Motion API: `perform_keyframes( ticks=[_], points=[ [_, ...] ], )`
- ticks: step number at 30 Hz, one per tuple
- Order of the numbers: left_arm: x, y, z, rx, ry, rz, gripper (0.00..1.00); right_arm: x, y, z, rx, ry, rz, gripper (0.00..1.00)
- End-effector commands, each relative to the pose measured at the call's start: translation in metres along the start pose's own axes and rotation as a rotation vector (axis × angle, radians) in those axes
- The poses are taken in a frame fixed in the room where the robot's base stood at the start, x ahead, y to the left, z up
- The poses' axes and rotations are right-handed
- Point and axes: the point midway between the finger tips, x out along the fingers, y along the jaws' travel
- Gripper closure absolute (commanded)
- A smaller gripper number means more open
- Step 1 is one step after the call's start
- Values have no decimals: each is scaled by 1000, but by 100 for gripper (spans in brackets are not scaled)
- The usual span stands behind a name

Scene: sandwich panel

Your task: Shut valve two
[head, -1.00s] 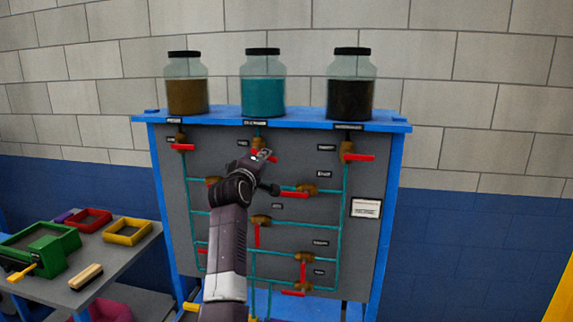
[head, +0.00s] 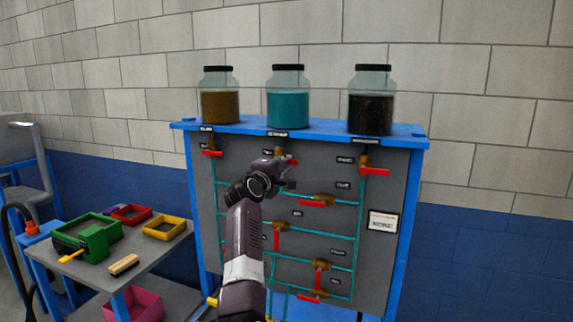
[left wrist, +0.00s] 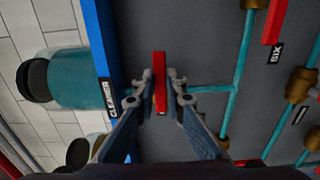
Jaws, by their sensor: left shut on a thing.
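The valve under the middle, teal jar has a red handle (head: 291,162) and a brass body (head: 281,150); the small label beside it is too blurred to read. My left gripper (head: 282,166) is at this valve and partly covers it. In the left wrist view the red handle (left wrist: 160,72) stands between the two fingers of the left gripper (left wrist: 158,92), which are shut on it. The handle lies crosswise to the teal pipe (left wrist: 212,89). My right gripper is not in view.
Other red-handled valves sit close by, such as the upper left (head: 211,153), upper right (head: 374,171) and centre (head: 318,203) ones. Jars stand on the panel's blue top shelf (head: 330,131). A cart (head: 165,250) with coloured bins stands at the left.

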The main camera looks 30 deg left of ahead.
Motion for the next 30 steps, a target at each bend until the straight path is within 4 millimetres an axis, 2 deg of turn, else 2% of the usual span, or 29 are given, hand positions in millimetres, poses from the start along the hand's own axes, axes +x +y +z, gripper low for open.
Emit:
perform_keyframes(
  ticks=[5,6,10,22,30],
  points=[
    [0,0,2,-8,-3,1,100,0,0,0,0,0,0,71],
    [0,0,2,-8,-3,1,86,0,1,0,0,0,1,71],
    [0,0,1,-6,-2,1,72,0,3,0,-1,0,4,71],
    [-3,0,0,-2,0,1,71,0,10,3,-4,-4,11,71],
    [-28,0,1,-3,0,3,71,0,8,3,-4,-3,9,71]
  ],
)
